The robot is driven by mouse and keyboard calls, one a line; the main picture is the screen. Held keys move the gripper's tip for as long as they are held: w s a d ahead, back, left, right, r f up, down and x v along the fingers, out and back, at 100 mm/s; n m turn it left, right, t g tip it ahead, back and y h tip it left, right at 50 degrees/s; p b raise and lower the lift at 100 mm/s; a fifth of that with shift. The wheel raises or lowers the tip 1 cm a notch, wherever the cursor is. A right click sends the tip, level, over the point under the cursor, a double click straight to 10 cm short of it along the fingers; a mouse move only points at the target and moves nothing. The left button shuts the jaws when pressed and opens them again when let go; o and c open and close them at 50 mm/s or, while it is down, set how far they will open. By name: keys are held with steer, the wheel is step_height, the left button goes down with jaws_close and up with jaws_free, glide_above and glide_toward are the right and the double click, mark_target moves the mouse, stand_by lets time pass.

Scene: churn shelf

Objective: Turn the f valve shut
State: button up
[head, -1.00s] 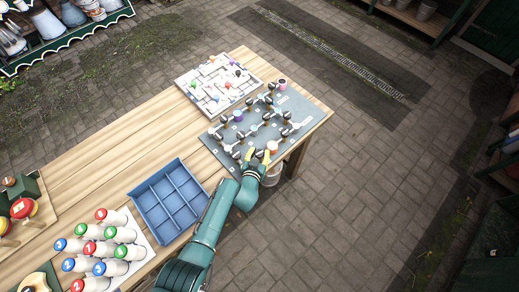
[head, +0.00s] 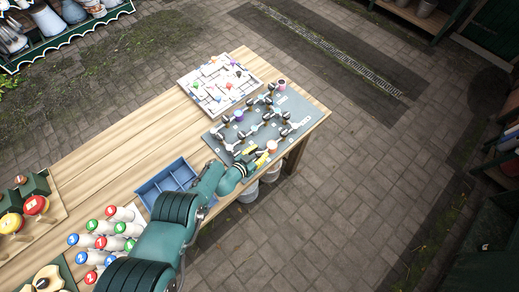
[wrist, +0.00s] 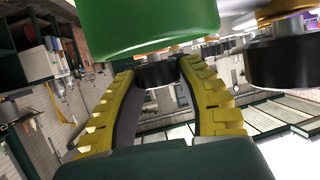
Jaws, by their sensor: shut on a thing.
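The grey valve board (head: 292,108) lies at the far right end of the wooden table, with several black-handled valves and white pipes on it. My gripper (head: 256,153) is at the board's near edge, beside an orange-topped cup (head: 272,146). In the wrist view, its two yellow fingers with black pads (wrist: 160,76) close around a dark round valve part (wrist: 154,73). A large green body (wrist: 145,25) hangs close above them and covers part of the view. The valve letters are too small to read, so I cannot tell which is f.
A purple cup (head: 239,115) and a dark red cup (head: 282,85) stand on the board. A white maze board (head: 220,82) lies behind it. My arm partly covers the blue divided tray (head: 163,180). White bottles (head: 125,213) stand at the near left.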

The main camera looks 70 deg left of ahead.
steer(key=m+t+h+b, duration=0.1)
steer(key=m+h+b, duration=0.3)
steer(key=h+b, duration=0.1)
steer(key=shift+a+f+t, duration=0.1)
steer(key=shift+f+t, duration=0.3)
steer(key=m+h+b, duration=0.3)
steer(key=b, duration=0.1)
steer(key=shift+r, duration=0.1)
steer(key=shift+m+h+b, duration=0.4)
steer(key=shift+b, duration=0.05)
steer(key=shift+r+h, duration=0.15)
steer(key=shift+h, duration=0.15)
steer(key=o, duration=1.2)
steer(key=shift+r, duration=0.1)
steer(key=v, duration=1.2)
